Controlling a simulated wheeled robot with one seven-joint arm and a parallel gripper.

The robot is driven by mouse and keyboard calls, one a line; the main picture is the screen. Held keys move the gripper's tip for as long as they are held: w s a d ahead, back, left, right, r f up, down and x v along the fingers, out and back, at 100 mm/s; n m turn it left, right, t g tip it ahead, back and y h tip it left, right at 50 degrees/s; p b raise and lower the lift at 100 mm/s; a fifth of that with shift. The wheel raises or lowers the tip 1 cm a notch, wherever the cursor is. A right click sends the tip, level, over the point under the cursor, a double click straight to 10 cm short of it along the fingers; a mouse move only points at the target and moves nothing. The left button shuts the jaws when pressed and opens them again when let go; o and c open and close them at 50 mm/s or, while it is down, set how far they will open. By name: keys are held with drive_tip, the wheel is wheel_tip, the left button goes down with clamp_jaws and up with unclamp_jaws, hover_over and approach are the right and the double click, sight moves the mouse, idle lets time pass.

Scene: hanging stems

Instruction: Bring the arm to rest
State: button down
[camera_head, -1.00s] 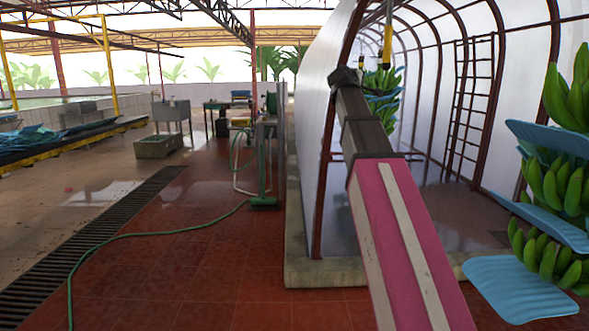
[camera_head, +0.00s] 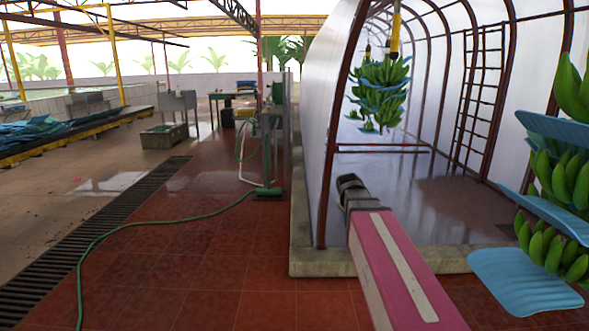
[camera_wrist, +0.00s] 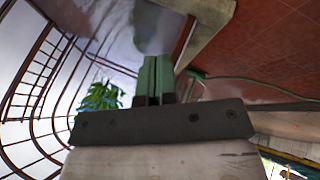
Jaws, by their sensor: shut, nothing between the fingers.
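The fingers are not clear in that view. In the wrist view my gripper (camera_wrist: 155,77) shows as two green fingers side by side, shut with nothing between them.
A banana bunch with blue pads (camera_head: 525,285) hangs close at the right. Another bunch (camera_head: 380,90) hangs inside the white tunnel and also shows in the wrist view (camera_wrist: 100,97). The kerb (camera_head: 330,262) edges the tunnel. A green hose (camera_head: 150,231) lies on the open red floor.

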drive_tip(key=s+a+f+m+g+y, duration=0.1)
drive_tip(key=s+a+f+m+g, duration=0.1)
drive_tip(key=s+f, duration=0.7)
drive_tip(key=s+a+f+m+g+y, duration=0.1)
drive_tip(key=s+f+m+g+y, duration=0.1)
drive_tip(key=s+f, duration=0.7)
wheel_tip(320, 180, down, 3)
drive_tip(key=shift+s+a+r+m+g, duration=0.2)
drive_tip(key=shift+s+a+m+g, duration=0.15)
drive_tip(key=shift+g, duration=0.45)
